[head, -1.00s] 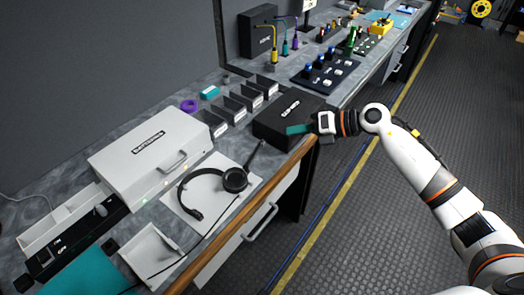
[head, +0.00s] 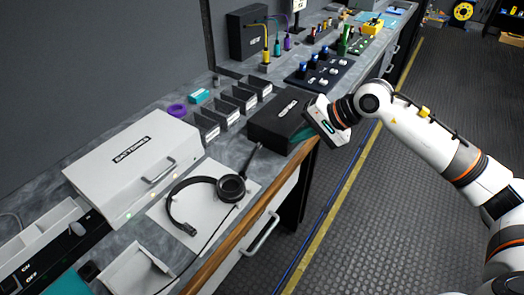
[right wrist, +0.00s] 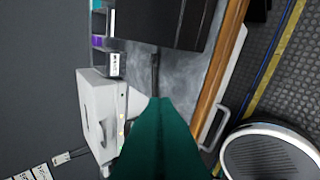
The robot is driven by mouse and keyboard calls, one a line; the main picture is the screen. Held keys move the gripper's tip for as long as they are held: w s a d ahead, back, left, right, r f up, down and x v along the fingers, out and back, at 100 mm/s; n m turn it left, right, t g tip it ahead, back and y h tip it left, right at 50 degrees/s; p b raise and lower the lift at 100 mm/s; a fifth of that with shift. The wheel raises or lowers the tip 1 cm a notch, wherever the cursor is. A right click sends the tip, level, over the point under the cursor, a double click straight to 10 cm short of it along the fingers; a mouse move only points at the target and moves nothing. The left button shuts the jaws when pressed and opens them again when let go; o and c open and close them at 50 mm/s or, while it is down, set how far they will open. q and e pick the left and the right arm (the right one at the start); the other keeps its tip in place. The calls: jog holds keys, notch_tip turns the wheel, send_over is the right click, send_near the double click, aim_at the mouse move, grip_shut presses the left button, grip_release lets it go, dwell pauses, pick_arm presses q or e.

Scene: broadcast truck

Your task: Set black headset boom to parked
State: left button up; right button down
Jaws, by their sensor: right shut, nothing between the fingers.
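The black headset lies on a white mat (head: 203,240) on the bench in the head view, with its headband (head: 176,207) to the left and an ear cup (head: 231,188) at the right. Its boom (head: 252,160) sticks out from the ear cup toward the black box. In the right wrist view the boom (right wrist: 155,72) shows as a thin dark bar just beyond my fingers. My right gripper (head: 301,134) is shut and empty, over the bench's front edge by the black box, right of the boom and apart from it. The teal fingers hide the rest of the headset in the right wrist view. My left gripper is out of view.
The black box (head: 284,118) stands just beyond the boom. A white BATTERIES case (head: 130,160) is left of the headset, with several small bins (head: 238,97) behind. The wooden bench edge (head: 222,265) runs in front. The aisle floor is clear.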

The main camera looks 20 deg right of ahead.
aim_at(252, 158)
jog(key=p+x, duration=0.1)
jog(key=x, duration=0.5)
jog(key=p+x, duration=0.2)
jog(key=x, duration=0.4)
jog(key=shift+w+a, duration=0.35)
jog(key=shift+a, duration=0.1)
